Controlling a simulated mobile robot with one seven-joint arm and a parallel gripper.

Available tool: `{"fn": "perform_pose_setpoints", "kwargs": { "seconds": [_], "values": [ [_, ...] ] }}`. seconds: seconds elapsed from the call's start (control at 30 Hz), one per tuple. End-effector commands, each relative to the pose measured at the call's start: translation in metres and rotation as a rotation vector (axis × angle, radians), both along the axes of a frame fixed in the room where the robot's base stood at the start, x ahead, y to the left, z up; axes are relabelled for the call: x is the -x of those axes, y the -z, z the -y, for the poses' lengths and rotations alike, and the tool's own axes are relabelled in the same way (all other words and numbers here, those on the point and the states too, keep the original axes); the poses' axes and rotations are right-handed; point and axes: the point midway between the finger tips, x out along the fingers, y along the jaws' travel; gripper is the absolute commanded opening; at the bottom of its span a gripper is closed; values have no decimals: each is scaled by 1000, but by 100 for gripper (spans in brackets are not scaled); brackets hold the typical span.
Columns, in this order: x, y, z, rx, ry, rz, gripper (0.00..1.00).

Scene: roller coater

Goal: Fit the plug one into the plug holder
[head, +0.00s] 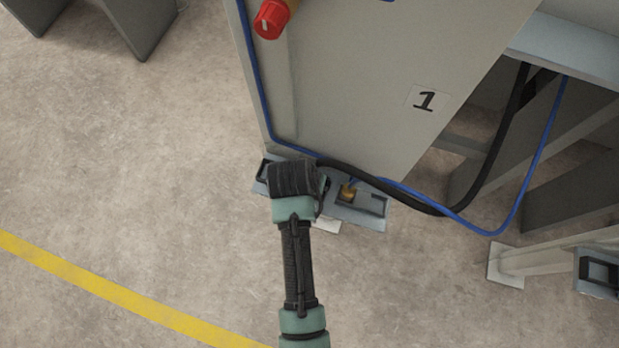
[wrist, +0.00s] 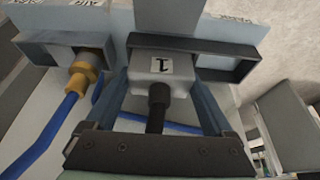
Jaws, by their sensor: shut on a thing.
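Plug one is a light grey block marked "1" (wrist: 157,68), with a thick black cable from its near end. It shows in the wrist view between the two fingers of my gripper (wrist: 160,82), which is shut on it. The plug holder, a blue-grey frame with a dark rim (wrist: 232,47), is right at the plug's far end. The plug lines up with the holder's opening; I cannot tell how deep it sits. In the head view part of the holder (head: 262,172) shows left of my wrist, which hides the plug and my fingers.
A second holder (head: 372,207) has a brass fitting (wrist: 84,70) with a blue hose (wrist: 55,135). The grey machine panel marked "1" (head: 426,99) stands close by, with a red knob (head: 271,19). Black cable (head: 490,165) hangs at right.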

Motion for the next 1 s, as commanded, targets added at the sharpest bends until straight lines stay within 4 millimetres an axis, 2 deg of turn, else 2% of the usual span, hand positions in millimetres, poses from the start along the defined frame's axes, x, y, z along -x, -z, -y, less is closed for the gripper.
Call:
{"fn": "perform_pose_setpoints", "kwargs": {
  "seconds": [0.03, 0.1, 0.37, 0.47, 0.8, 1.0],
  "values": [
    [0, 0, 0, 0, 0, 0, 23],
    [0, 0, 0, 0, 0, 0, 12],
    [-1, -5, 0, 0, 1, 4, 12],
    [-1, -17, 0, 0, 1, 4, 12],
    [-2, -84, 0, -1, 0, 5, 12],
    [-1, -101, 0, 0, 0, 4, 12]
  ]
}}
